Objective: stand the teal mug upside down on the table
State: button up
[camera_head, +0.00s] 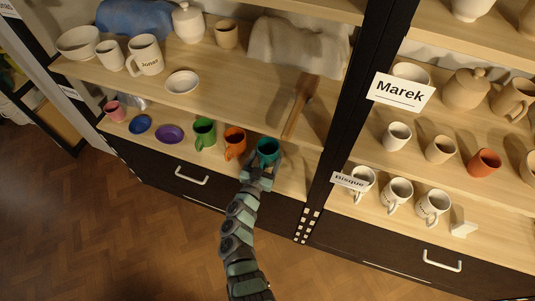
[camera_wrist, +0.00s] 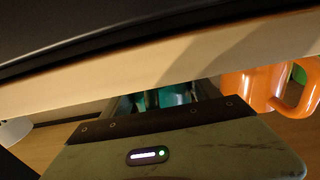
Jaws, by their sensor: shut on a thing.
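The teal mug (camera_head: 268,147) is at the front edge of the lower shelf, right of the orange mug. Its open mouth faces up, so it is upright. My gripper (camera_head: 260,171) reaches it from the front and is shut on it. I cannot tell whether its base touches the shelf. In the wrist view the teal mug (camera_wrist: 168,97) shows between my fingers (camera_wrist: 165,103), mostly hidden by my gripper's body. No separate table is clearly in view.
The orange mug (camera_head: 235,141) stands close on the left, with the green mug (camera_head: 204,133) beyond it. A purple bowl (camera_head: 170,134) is farther left. A dark upright post (camera_head: 345,125) bounds the right side. The upper shelf board (camera_head: 225,95) overhangs behind.

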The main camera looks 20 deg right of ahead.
jog(key=shift+r+p, duration=1.35)
jog(key=shift+p, duration=0.05)
jog(key=p+v, duration=0.6)
jog(key=v, duration=0.8)
jog(key=shift+w+f, duration=0.1)
jog(key=w+a+r+n+t+y, duration=0.35)
jog(key=w+a+r+y, duration=0.2)
jog(key=r, duration=0.35)
jog(key=a+r+n+t+y, duration=0.1)
jog(key=a+r+n+y, duration=0.5)
jog(key=r, duration=0.6)
jog(key=s+r+p, duration=0.3)
jog(key=r+p, duration=0.7)
jog(key=p, duration=0.2)
jog(key=s+r+p, duration=0.4)
jog(key=r+p, duration=0.7)
jog(key=p, duration=0.1)
jog(key=s+a+r+p, duration=0.1)
jog(key=s+r+p, duration=0.2)
jog(key=r+p, duration=0.8)
jog(key=shift+s+m+y+p, duration=0.25)
jog(key=shift+m+y+p, duration=0.15)
jog(key=shift+p, duration=0.65)
